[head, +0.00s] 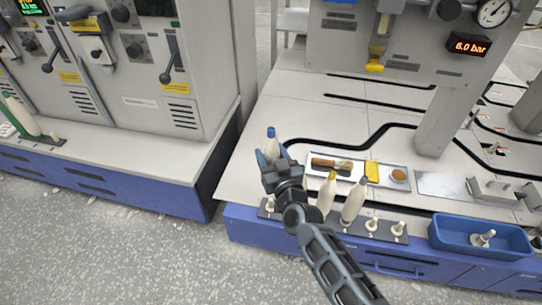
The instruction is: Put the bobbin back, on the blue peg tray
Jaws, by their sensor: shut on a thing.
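My gripper (271,156) is shut on a white bobbin (271,146) with a blue top, above the left part of the light worktop. The bobbin looks about upright, and its lower part is hidden by the gripper. The blue peg tray (468,249) sits at the worktop's front right, well to the right of my gripper. One pale peg (483,239) stands in it with no bobbin on it.
A gauge column (437,130) rises at the back right.

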